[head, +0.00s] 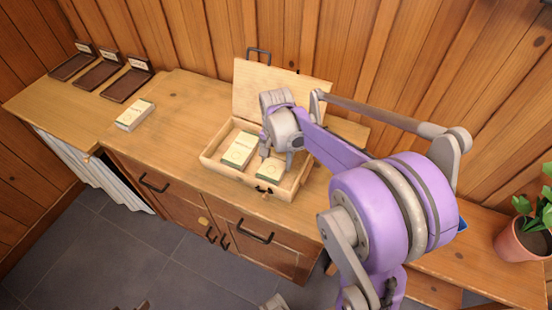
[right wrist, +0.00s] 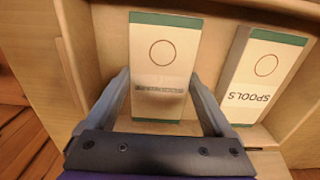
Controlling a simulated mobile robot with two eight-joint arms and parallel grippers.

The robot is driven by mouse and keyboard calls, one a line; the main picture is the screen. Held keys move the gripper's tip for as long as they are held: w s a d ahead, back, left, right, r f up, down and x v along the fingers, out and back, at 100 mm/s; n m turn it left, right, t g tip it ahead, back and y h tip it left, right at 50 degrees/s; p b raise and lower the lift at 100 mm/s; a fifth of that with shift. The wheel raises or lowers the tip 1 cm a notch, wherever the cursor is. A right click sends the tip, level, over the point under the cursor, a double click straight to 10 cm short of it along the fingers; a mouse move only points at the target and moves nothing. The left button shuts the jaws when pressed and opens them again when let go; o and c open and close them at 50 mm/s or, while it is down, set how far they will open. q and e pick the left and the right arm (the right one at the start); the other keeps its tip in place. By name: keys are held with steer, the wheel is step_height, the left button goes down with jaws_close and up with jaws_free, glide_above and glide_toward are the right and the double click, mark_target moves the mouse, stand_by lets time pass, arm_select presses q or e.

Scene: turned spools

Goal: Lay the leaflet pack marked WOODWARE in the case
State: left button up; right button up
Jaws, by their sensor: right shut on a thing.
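The wooden case (head: 208,158) stands open on the counter, its lid (head: 284,92) raised at the back. My right gripper (right wrist: 163,80) is shut on a leaflet pack (right wrist: 165,40) inside the case, one finger along each long side. This pack is cream with green ends and a ring; its shaded label is too unclear to read. It shows in the head view (head: 270,173), partly under my gripper. Beside it, apart, lies a similar pack marked SPOOLS (right wrist: 263,70), also in the head view (head: 240,149). Only small dark parts, perhaps my left gripper, show at the bottom edge.
Another pale pack (head: 135,115) lies on the counter left of the case. Several dark labelled trays (head: 126,85) stand at the far left. A potted plant (head: 525,238) is at the far right. Counter (head: 185,105) between that pack and the case is clear.

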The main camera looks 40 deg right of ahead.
mark_target(276, 161)
steer(key=o, duration=1.4)
steer(key=shift+r, duration=0.3)
step_height(276, 161, up, 12)
steer(key=p, duration=0.2)
steer(key=s+a+f+n+t, duration=0.1)
steer(key=s+a+n, duration=0.1)
steer(key=a, duration=0.1)
steer(key=s+a+f+n+t, duration=0.1)
steer(key=s+a+n, duration=0.1)
steer(key=s+a, duration=0.1)
steer(key=s+a+f+n, duration=0.1)
steer(key=s+a+n, duration=0.1)
steer(key=a, duration=0.1)
steer(key=shift+s+a+f+n+t, duration=0.25)
steer(key=shift+s+f+n+t, duration=0.05)
steer(key=shift+f+n+t, duration=0.1)
steer(key=s+a+f+n+t, duration=0.2)
steer(key=s+a+f+n, duration=0.3)
steer(key=s, duration=0.2)
steer(key=shift+f+n, duration=0.3)
steer(key=shift+n, duration=0.1)
steer(key=shift+a, duration=0.1)
